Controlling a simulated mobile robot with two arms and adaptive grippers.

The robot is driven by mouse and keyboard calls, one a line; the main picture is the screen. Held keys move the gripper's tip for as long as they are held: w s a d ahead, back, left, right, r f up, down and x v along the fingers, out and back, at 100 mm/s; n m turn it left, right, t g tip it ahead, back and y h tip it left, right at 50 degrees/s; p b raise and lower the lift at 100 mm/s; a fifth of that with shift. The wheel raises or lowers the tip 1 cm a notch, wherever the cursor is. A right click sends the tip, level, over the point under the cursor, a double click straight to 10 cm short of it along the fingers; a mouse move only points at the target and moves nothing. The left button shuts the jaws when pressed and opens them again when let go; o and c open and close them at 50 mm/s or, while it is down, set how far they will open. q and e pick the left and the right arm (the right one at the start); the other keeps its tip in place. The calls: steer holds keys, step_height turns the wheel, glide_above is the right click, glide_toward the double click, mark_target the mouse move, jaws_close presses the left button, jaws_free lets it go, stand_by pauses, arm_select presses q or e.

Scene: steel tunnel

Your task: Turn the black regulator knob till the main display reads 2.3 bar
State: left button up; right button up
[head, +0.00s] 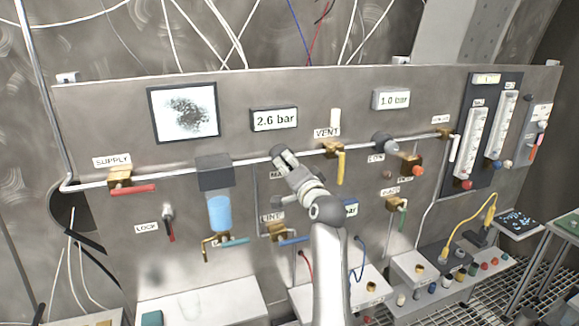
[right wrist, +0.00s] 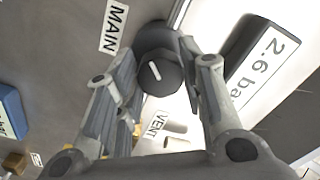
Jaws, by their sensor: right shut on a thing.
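The black regulator knob (right wrist: 160,75) with a white pointer line shows in the right wrist view beside the MAIN label (right wrist: 114,25). My right gripper (right wrist: 157,62) has its fingers on both sides of the knob and is shut on it. In the head view my right gripper (head: 283,160) is at the panel and hides the knob. The main display (head: 274,119), above the gripper, reads 2.6 bar. It also shows in the right wrist view (right wrist: 264,72), with its right end cut off. My left gripper is not in view.
A yellow-handled VENT valve (head: 341,165) is close to the right of the gripper. A second display (head: 391,99) reads 1.0 bar. A blue filter bowl (head: 219,212) hangs to the left, past it a red SUPPLY handle (head: 133,189). A blue handle (head: 293,240) is below.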

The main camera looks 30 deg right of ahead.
steer(key=shift+f+m, duration=0.15)
steer(key=shift+m, duration=0.35)
steer(key=o, duration=1)
steer(key=v, duration=1.2)
